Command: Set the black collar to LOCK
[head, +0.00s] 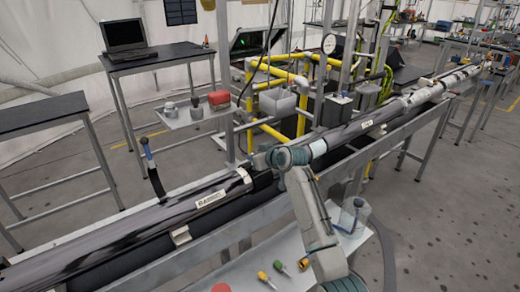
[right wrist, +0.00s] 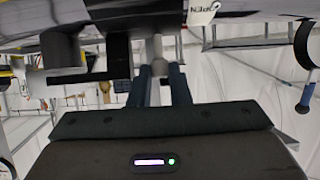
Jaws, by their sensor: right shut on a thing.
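My right gripper (right wrist: 160,82) is shut on a small grey knob (right wrist: 159,67) below the tube assembly in the right wrist view. A black block-like part (right wrist: 118,58) sits beside the fingers and may belong to the black collar; I cannot tell for sure. A white tag (right wrist: 201,10) there appears upside down and seems to read OPEN. In the head view my right arm reaches the dark gap beside the white ring (head: 240,177) at the end of the tube labelled BARREL (head: 130,222). The arm hides most of the collar area. My left gripper is not in view.
A black lever with a blue handle (head: 147,152) stands up behind the barrel. A yellow pipe frame (head: 275,140) stands behind the tube line. In front is a grey tray (head: 245,270) with small coloured tools and a clear blue container (head: 354,215).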

